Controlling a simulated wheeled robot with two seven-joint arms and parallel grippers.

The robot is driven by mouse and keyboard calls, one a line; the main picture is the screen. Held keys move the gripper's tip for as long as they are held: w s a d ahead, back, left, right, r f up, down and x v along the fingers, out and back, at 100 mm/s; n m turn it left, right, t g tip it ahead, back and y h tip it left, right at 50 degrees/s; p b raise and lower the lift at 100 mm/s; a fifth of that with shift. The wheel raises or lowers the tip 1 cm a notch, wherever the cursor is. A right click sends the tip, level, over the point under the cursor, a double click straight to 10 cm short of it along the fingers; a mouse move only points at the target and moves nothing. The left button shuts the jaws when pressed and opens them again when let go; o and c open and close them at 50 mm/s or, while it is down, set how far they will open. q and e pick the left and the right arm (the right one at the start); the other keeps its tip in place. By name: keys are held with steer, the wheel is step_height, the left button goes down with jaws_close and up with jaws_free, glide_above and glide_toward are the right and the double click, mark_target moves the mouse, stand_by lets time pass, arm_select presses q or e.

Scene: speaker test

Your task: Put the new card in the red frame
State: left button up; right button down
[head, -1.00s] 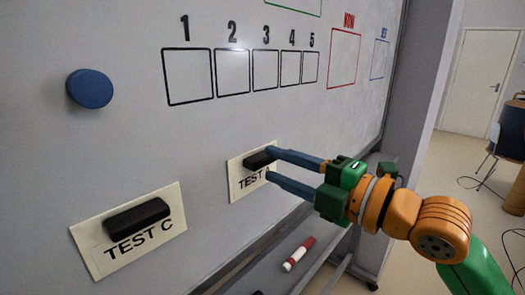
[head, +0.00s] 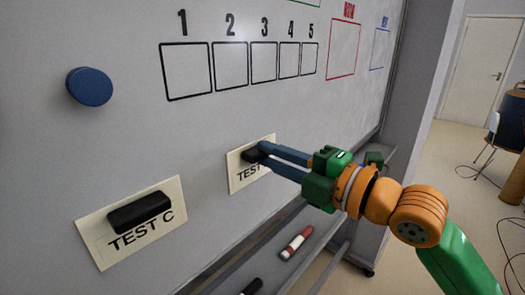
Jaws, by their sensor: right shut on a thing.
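The red frame (head: 330,48) is drawn on the whiteboard at the upper right, under a red label; its inside is bare. A cream card (head: 236,180) reading "TEST", its last letter hidden by my gripper, is on the board at lower centre. A black magnet (head: 250,156) sits on its upper part. My right gripper (head: 263,155) is shut on this magnet, against the card. Another cream card reading "TEST C" (head: 101,254) is on the board at lower left, with a black magnet (head: 140,212) on it. My left gripper is not in view.
Black-outlined boxes numbered 1 to 5 (head: 187,70) run along the board's top and are empty. A blue round magnet (head: 90,87) is at left. A red and white marker (head: 296,243) and a black one (head: 250,287) lie on the ledge below.

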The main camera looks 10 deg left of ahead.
steer(key=shift+d, duration=0.1)
steer(key=shift+s+d, duration=0.1)
steer(key=b+v, duration=0.1)
steer(key=v, duration=0.5)
steer(key=shift+s+d+b, duration=0.25)
steer(key=shift+b, duration=0.15)
stand_by(0.8)
steer(key=shift+r, duration=0.1)
